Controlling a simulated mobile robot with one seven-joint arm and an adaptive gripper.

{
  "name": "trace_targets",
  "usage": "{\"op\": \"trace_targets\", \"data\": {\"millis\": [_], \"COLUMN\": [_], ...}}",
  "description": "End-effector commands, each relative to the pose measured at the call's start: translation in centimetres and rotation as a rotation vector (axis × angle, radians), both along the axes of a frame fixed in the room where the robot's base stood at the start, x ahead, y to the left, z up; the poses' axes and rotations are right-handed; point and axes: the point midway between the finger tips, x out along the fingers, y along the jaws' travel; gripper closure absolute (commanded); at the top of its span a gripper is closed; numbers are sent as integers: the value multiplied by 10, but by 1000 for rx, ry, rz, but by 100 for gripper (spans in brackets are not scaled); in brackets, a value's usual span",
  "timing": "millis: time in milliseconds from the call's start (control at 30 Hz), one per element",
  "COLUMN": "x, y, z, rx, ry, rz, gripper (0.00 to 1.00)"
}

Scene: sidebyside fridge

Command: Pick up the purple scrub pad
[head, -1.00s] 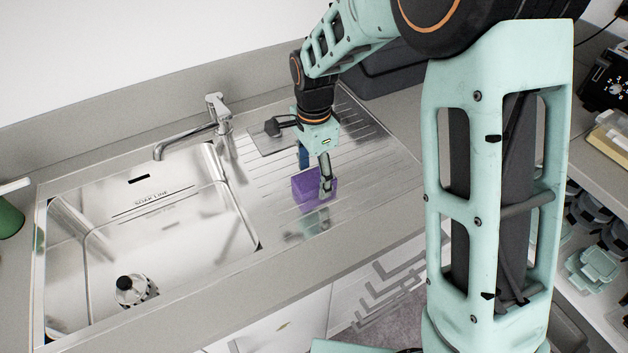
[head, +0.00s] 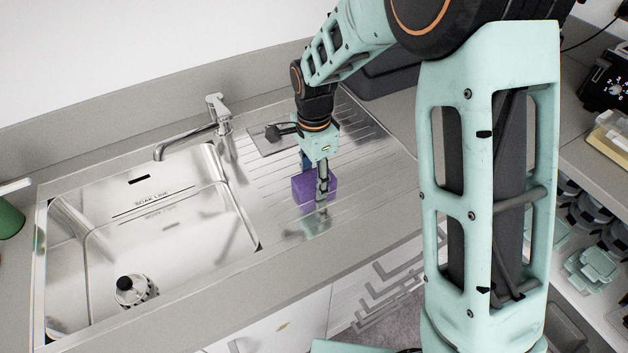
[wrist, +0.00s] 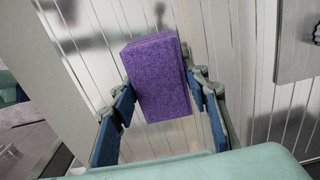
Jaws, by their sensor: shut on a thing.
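The purple scrub pad (head: 305,190) is a block on the ribbed steel drainboard, to the right of the sink basin. My gripper (head: 313,185) reaches down over it from above, with one finger across its near face and the other partly hidden behind it. In the wrist view the scrub pad (wrist: 158,82) stands between the two blue-lined fingers of my gripper (wrist: 165,100), which are shut on it. The head view does not clearly show whether its underside touches the drainboard.
The sink basin (head: 150,235) lies to the left, with a faucet (head: 195,130) behind it. A flat grey plate (head: 268,138) lies on the drainboard behind my gripper. A dark bin (head: 385,75) stands at the back right. The drainboard's right part is clear.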

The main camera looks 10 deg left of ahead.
Motion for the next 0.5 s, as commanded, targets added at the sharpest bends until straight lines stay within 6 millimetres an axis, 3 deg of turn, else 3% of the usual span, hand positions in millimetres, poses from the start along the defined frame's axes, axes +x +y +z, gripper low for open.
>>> {"op": "trace_targets", "data": {"millis": [267,400,500], "x": [0,0,-13], "y": [0,0,-8], "z": [17,38,54], "rx": [1,0,-2], "ry": [-1,-1,-1], "rz": [0,0,0], "gripper": [81,81,81]}}
